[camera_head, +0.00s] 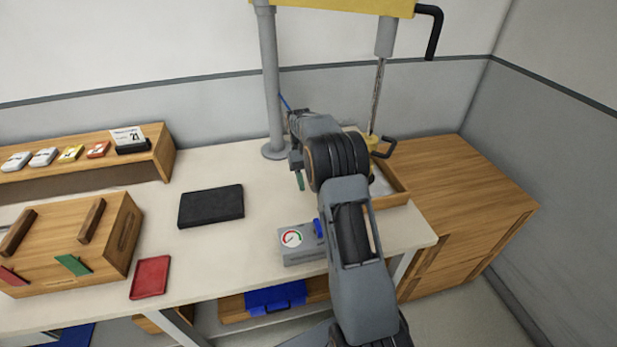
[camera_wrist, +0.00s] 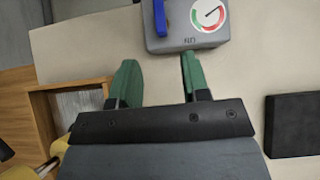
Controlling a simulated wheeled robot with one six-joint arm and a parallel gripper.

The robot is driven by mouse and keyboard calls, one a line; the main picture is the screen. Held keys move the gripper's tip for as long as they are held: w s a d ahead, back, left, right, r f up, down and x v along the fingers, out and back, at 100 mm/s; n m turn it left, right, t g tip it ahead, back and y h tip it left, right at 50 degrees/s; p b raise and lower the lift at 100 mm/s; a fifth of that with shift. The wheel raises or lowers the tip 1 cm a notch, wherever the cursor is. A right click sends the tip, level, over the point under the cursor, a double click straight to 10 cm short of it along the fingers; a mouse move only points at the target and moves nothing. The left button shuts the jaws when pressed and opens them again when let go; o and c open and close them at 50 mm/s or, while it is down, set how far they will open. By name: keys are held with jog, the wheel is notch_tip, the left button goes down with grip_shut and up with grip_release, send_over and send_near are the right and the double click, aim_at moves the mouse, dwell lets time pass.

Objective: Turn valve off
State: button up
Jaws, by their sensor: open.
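The valve is a grey box (camera_head: 299,257) with a round gauge and a blue handle (camera_head: 318,229), near the front edge of the white table. In the wrist view the grey box (camera_wrist: 188,38) is at the top, with the blue handle (camera_wrist: 160,17) at its left and the gauge (camera_wrist: 208,15) at its right. My gripper (camera_wrist: 160,80) has green fingers spread apart with nothing between them. In the head view my gripper (camera_head: 300,180) is above the table behind the valve, partly hidden by my arm. The fingers do not appear to hold the handle.
A black flat case (camera_head: 211,206) lies left of the valve. A wooden tray (camera_head: 398,194) is behind it on the right, near a grey post (camera_head: 271,80). A wooden box (camera_head: 75,240) and a red tray (camera_head: 150,278) are at left. Bare table surrounds the case.

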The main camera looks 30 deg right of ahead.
jog(key=shift+v, duration=0.85)
notch_tip(320, 180, down, 5)
jog(key=s+a+t, duration=0.1)
jog(key=t, duration=0.2)
jog(key=s+a+r+n+t+h, duration=0.1)
jog(key=s+a+r+t, duration=0.3)
jog(key=s, duration=0.5)
jog(key=s+a+r+n+t, duration=0.1)
jog(key=s+a+r+t, duration=0.4)
jog(key=s, duration=0.4)
jog(key=shift+s+a+r+t+h, duration=0.15)
jog(key=shift+s+r+t+h, duration=0.3)
jog(key=shift+r, duration=0.5)
jog(key=shift+w, duration=0.1)
